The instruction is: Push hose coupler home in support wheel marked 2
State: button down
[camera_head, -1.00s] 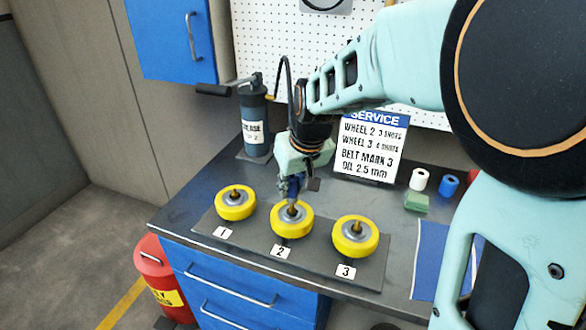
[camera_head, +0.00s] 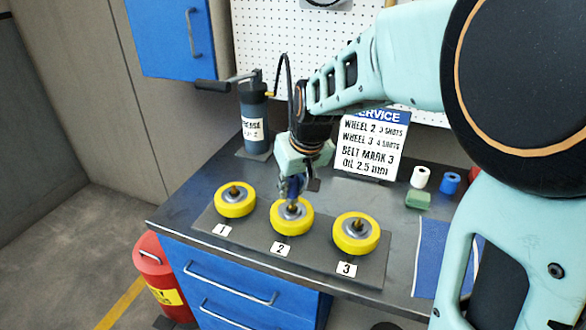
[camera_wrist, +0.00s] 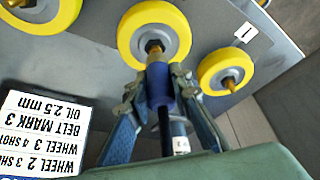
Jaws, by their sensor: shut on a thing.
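My gripper (camera_head: 293,190) is shut on the hose coupler and points down at the hub of the wheel marked 2. The hose coupler (camera_wrist: 159,85) is a blue-collared piece between the two fingers in the wrist view, with a dark hose behind it. Wheel 2 (camera_head: 277,224) is a yellow ring with a grey hub and also shows in the wrist view (camera_wrist: 130,36). A brass fitting (camera_wrist: 154,47) stands at its hub. The coupler's front end meets or overlaps this fitting; I cannot tell how deep it sits.
Yellow wheels 1 (camera_head: 235,210) and 3 (camera_head: 356,246) flank wheel 2 on a dark plate (camera_head: 368,273). A grease pump (camera_head: 253,122) with a lever stands behind left; the hose arches beside my arm. A service sign (camera_head: 370,145) and small items stand at the right.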

aim_at(295, 184)
jog(key=shift+f+b, duration=0.6)
jog(key=shift+f, duration=0.2)
jog(key=c, duration=1.7)
grip_release()
jog(key=v, duration=0.7)
jog(key=shift+s+r, duration=0.15)
jog(key=shift+r, duration=0.15)
